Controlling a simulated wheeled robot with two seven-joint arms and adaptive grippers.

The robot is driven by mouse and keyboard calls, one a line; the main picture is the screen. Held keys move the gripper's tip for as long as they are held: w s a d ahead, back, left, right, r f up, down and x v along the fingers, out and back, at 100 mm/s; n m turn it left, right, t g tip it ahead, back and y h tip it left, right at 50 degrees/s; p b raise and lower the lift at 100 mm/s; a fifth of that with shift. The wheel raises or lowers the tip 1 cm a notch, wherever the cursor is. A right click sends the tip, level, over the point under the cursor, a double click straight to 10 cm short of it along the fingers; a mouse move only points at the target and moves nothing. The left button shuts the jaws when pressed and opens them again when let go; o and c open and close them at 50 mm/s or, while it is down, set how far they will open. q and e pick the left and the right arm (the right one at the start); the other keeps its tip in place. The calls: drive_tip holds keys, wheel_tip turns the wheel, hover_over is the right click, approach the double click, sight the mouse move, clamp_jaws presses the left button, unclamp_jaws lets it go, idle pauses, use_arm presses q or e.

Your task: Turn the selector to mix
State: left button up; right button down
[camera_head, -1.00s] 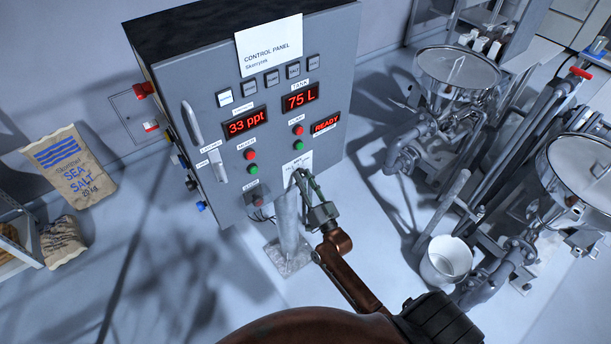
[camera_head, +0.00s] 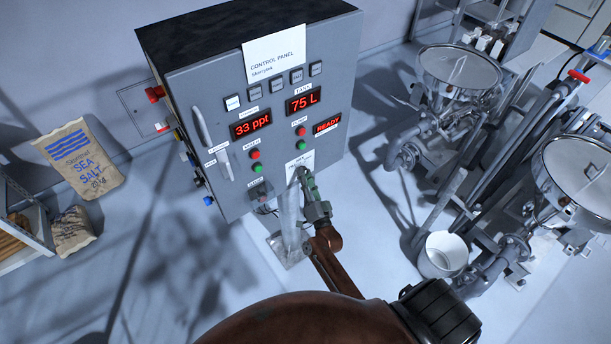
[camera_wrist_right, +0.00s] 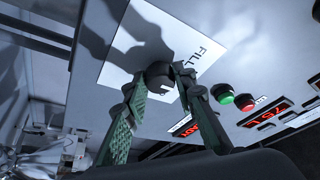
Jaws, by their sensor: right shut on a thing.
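The grey control panel (camera_head: 190,120) stands at the upper middle of the head view. The selector is a dark knob (camera_wrist_right: 159,76) on a white label plate (camera_wrist_right: 130,50) marked "FILL" in the wrist view. In the head view the plate (camera_head: 294,162) shows at the panel's lower right, and the knob is hidden behind my right gripper (camera_head: 304,176). In the wrist view my right gripper (camera_wrist_right: 160,82) has its two green fingers on either side of the knob, shut on it. Which mark the knob points to is not clear. My left gripper is not in view.
Red and green buttons (camera_head: 301,138) and red displays (camera_head: 250,124) lie close beside the selector. A metal post (camera_head: 290,215) stands below it. Hoppers with pipes (camera_head: 460,75) and a white bucket (camera_head: 444,254) stand at right.

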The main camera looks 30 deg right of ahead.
drive_tip(key=c, duration=1.6)
unclamp_jaws()
drive_tip(key=v, duration=1.2)
